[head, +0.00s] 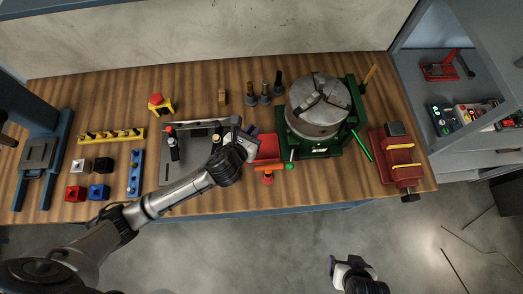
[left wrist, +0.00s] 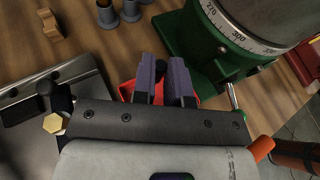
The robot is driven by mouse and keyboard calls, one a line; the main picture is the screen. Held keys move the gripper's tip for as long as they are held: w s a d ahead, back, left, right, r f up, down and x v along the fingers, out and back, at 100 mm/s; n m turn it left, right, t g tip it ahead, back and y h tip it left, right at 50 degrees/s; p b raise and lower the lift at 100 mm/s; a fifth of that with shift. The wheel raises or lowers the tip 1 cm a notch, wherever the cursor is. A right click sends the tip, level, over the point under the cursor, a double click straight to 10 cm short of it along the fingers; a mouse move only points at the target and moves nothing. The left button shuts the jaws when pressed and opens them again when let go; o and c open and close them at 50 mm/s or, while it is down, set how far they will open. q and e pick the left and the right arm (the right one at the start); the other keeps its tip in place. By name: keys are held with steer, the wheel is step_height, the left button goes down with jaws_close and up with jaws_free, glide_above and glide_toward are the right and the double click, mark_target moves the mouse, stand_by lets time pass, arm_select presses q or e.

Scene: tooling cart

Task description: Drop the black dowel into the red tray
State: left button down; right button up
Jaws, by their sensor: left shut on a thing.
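My left gripper (head: 248,145) is over the left part of the red tray (head: 268,149), near the middle of the bench. In the left wrist view its two purple-grey fingers (left wrist: 164,80) point down at the tray, whose red floor shows around them (left wrist: 127,90). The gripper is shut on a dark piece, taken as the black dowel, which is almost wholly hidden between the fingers. I cannot tell how far it hangs below them. My right gripper (head: 350,268) is at the bottom of the head view, away from the bench; its fingers are unclear.
A green-based rotary chuck (head: 318,105) stands close right of the tray. Several upright posts (head: 265,92) stand behind it. A grey plate fixture (head: 195,150) is at its left, an orange-handled piece (head: 269,168) in front. A red vise (head: 397,155) stands at the right end.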

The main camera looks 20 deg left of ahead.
arm_select(q)
steer(key=f+b, duration=0.1)
steer(key=f, duration=0.2)
steer(key=f+b, duration=0.1)
steer(key=shift+s+d+f+b, duration=0.2)
steer(key=shift+s+f+b, duration=0.1)
steer(key=shift+s, duration=0.1)
step_height(320, 180, down, 4)
steer(key=b, duration=0.5)
steer(key=shift+f, duration=0.1)
steer(key=c, duration=1.1)
jaws_free()
